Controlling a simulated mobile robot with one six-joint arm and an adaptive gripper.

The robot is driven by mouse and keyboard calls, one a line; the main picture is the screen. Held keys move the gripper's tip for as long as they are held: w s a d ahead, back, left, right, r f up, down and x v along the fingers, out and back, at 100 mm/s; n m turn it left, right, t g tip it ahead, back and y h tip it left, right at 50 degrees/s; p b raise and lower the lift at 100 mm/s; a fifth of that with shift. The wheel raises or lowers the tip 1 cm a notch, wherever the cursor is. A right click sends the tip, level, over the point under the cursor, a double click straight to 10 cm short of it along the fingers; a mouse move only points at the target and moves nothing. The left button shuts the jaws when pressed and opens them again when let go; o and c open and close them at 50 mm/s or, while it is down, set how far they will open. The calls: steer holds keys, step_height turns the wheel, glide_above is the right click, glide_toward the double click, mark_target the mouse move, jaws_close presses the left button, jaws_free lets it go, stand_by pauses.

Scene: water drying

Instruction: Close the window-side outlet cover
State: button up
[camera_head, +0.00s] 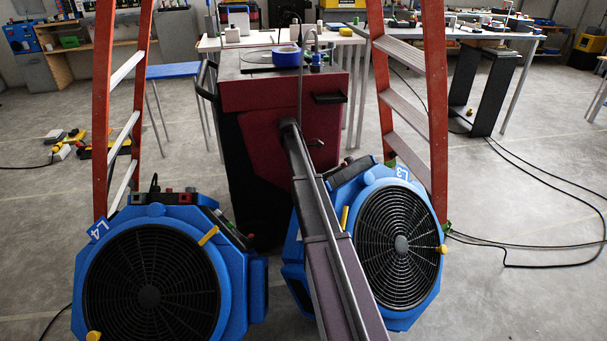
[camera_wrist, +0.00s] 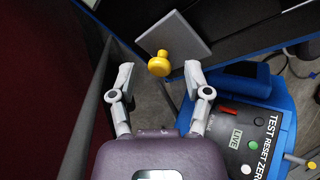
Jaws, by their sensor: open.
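In the wrist view, a grey square plate (camera_wrist: 182,38) with a round yellow knob (camera_wrist: 159,65) looks like an outlet cover. It stands out at an angle against a dark surface. Whether it is the window-side one I cannot tell, as no window is in view. My gripper (camera_wrist: 160,80) is open, with its fingers apart and the knob just beyond and between the tips. Nothing is held between the fingers, and I see no contact with the knob. The head view does not clearly show the gripper or this plate.
A blue unit with a control panel (camera_wrist: 250,135) is close on the right. A dark red surface (camera_wrist: 40,60) is on the left. In the head view, two blue fans (camera_head: 150,285) (camera_head: 398,245), a red cart (camera_head: 255,95) and orange ladder legs (camera_head: 102,110) crowd the arm.

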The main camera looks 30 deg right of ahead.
steer(key=shift+a, duration=0.15)
steer(key=n+h, duration=0.1)
steer(key=a+t+h, duration=0.1)
steer(key=h, duration=0.1)
steer(key=shift+s+a+r+n+b, duration=0.1)
steer(key=shift+a+n+b, duration=0.1)
steer(key=shift+n+b, duration=0.15)
steer(key=a+n+t+h+b, duration=0.1)
steer(key=h, duration=0.1)
steer(key=n+t+h+b, duration=0.1)
steer(key=h, duration=0.1)
steer(key=shift+s+a+n+t+b, duration=0.15)
steer(key=shift+a+n+t+b, duration=0.2)
steer(key=shift+a+t+b, duration=0.05)
steer(key=p+v, duration=1)
steer(key=v, duration=0.4)
steer(key=s+a+f+n+g+b, duration=0.1)
steer(key=s+a+f+b, duration=0.1)
steer(key=s+f+b, duration=0.3)
steer(key=s+a+f+n+g+b, duration=0.1)
steer(key=s+a+f+b, duration=0.2)
steer(key=f+b, duration=0.6)
steer(key=s, duration=0.2)
steer(key=shift+s+h+b, duration=0.25)
steer(key=shift+h+b, duration=0.15)
steer(key=shift+a, duration=0.1)
